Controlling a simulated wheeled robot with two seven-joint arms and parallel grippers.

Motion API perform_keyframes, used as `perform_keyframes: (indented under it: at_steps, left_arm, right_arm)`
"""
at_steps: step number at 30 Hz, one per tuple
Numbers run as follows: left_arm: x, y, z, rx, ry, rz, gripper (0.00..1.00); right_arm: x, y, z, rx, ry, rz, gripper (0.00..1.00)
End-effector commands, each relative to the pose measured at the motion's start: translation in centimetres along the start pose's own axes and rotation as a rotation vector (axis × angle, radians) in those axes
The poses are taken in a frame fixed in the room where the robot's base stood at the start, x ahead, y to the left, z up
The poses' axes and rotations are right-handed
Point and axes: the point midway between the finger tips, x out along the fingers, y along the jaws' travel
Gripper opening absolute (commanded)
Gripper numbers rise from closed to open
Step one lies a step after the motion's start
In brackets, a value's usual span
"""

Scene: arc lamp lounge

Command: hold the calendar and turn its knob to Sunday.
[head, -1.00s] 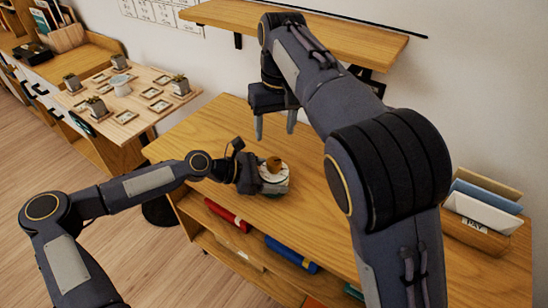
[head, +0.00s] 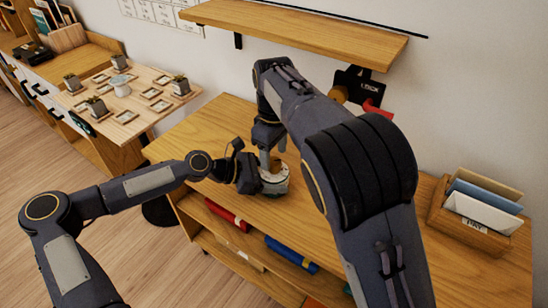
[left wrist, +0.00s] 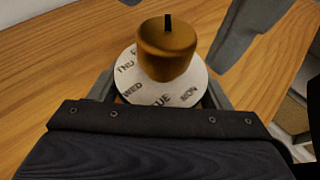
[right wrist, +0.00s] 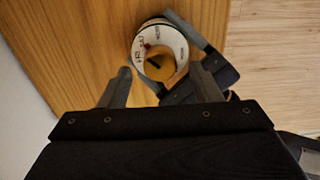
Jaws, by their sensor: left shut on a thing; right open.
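The calendar is a low round piece with a white day dial (left wrist: 150,88) and a golden-brown knob (left wrist: 166,50) on top. THU, WED, TUE and MON are readable in the left wrist view; a dark pointer mark sits on the knob's far side. My left gripper (head: 256,180) is shut on the calendar's body from the side, on the table. My right gripper (head: 270,158) is above it, pointing down, open. In the right wrist view the knob (right wrist: 160,67) lies roughly between my right fingertips (right wrist: 160,76), with no clear contact. Part of the dial is hidden.
The calendar is on a wooden table (head: 205,130) with bare room around it. A letter holder (head: 475,215) stands at the right. A wall shelf (head: 300,28) hangs above. Red and blue rolls (head: 290,252) lie on the lower shelf. A side table with small pots (head: 130,95) is left.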

Motion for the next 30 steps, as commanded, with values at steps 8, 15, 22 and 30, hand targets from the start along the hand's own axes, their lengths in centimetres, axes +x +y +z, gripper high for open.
perform_keyframes:
  at_steps: [8,15,22,30]
  left_arm:
    - [0.0,0.0,0.0,0.001,-0.001,0.001,0.35]
    - [0.0,0.0,0.0,0.000,-0.001,0.001,0.35]
    - [0.0,0.0,0.0,0.000,-0.001,0.001,0.35]
    - [0.0,0.0,0.0,0.001,-0.001,0.000,0.35]
  right_arm:
    - [2.2,0.0,0.0,0.001,0.000,0.001,0.57]
    - [2.3,0.0,0.0,0.000,0.000,0.000,0.57]
    - [2.3,0.0,0.0,0.000,0.000,0.000,0.30]
    - [2.3,0.0,0.0,0.005,0.000,0.000,0.12]
